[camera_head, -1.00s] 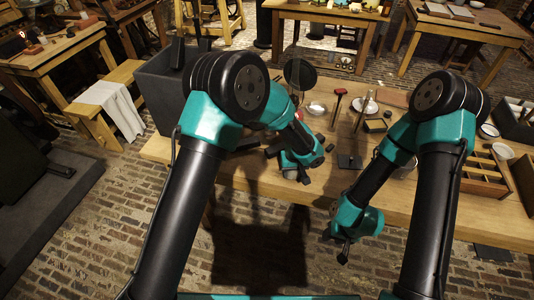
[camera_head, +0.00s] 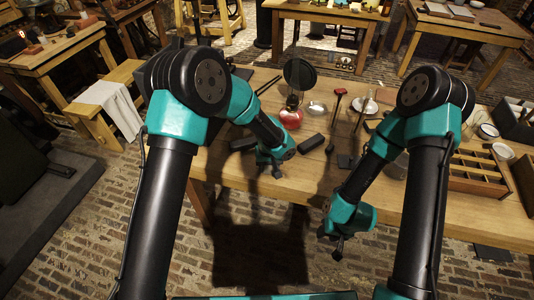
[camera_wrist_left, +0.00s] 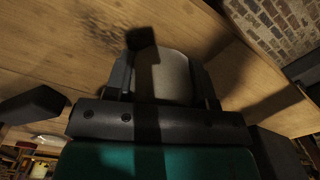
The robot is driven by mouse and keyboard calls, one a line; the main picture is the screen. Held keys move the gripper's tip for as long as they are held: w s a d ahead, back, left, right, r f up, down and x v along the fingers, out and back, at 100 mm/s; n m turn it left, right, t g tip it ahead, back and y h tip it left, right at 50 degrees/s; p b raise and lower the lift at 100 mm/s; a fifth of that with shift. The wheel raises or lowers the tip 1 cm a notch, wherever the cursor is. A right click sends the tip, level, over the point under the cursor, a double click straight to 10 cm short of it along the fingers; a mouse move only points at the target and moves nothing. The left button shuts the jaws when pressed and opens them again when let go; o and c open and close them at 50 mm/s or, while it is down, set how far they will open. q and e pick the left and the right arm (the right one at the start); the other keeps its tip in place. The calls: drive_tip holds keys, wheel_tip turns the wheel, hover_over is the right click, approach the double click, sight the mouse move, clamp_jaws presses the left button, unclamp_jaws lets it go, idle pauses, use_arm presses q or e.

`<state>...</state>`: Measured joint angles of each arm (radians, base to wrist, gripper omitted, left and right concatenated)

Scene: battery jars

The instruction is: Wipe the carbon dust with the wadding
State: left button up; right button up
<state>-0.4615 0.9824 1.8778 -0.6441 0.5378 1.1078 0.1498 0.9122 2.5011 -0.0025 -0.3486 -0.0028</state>
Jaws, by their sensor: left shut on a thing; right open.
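My left gripper (camera_head: 274,171) is low over the near part of the wooden table, left of a black block (camera_head: 311,143). In the left wrist view it is shut on a pale grey rounded pad (camera_wrist_left: 172,75), which looks like the wadding. The pad is close to the table top; I cannot tell whether it touches. In the head view the arm hides the pad. Dark patches lie on the wood around the pad, and I cannot tell carbon dust from shadow. My right gripper (camera_head: 338,249) is open and empty, in front of the table's near edge.
Behind the left gripper stand a round black disc (camera_head: 300,73), a red object (camera_head: 291,118) and a metal bowl (camera_head: 317,107). A red-topped tool (camera_head: 338,104) and a white plate (camera_head: 366,105) are further right. A compartmented wooden tray (camera_head: 478,172) is at right.

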use_arm(q)
drive_tip(key=shift+d+r, duration=0.15)
drive_tip(key=shift+r, duration=4.1)
drive_tip(key=shift+s, duration=0.1)
drive_tip(key=shift+s+d+f, duration=0.15)
drive_tip(key=shift+d, duration=0.05)
drive_tip(key=shift+s+a+f, duration=0.1)
drive_tip(key=shift+a, duration=0.15)
